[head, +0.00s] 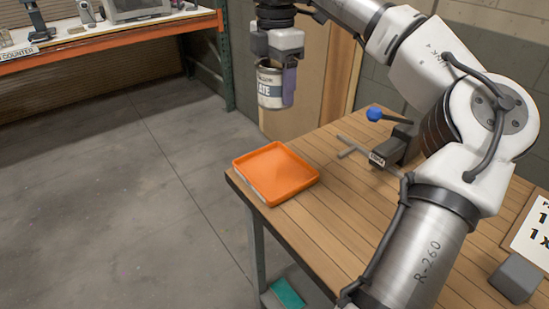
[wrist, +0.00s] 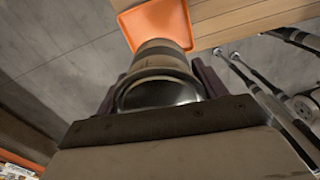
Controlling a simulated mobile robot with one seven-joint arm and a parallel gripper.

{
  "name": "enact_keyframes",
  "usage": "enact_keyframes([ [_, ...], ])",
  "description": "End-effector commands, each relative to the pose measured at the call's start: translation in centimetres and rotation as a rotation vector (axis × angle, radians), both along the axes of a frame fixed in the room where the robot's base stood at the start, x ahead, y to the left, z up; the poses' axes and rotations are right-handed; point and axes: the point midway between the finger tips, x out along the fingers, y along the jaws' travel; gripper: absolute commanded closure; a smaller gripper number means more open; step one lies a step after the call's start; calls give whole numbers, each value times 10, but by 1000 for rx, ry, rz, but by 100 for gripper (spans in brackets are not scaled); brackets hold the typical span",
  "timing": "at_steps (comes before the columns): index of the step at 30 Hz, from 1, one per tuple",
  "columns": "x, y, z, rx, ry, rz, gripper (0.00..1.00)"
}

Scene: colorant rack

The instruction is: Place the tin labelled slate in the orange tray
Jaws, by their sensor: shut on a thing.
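My gripper (head: 279,76) is shut on a tin (head: 269,88) and holds it upright in the air. The tin's label is partly covered; the letters "ATE" show on it. In the wrist view the same tin (wrist: 160,60) sits between the gripper fingers (wrist: 160,85). The orange tray (head: 277,174) lies empty on the near left corner of the wooden table. The tin is above the level of the tray and behind it in the head view. The tray (wrist: 128,20) also shows past the tin in the wrist view.
The wooden table (head: 345,222) has a dark clamp-like tool with a blue knob (head: 374,114) right of the tray. A sign (head: 532,235) stands at the right edge. A counter with an orange edge (head: 110,42) is at the back left. Open floor lies left of the table.

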Motion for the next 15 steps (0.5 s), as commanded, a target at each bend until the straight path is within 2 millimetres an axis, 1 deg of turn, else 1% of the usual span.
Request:
enact_keyframes([
  [2,-1,1,2,-1,0,-16,59],
  [5,-2,1,-5,0,2,-24,59],
  [8,-3,1,-26,1,5,-24,59],
  [15,-3,1,-90,1,5,-23,59],
])
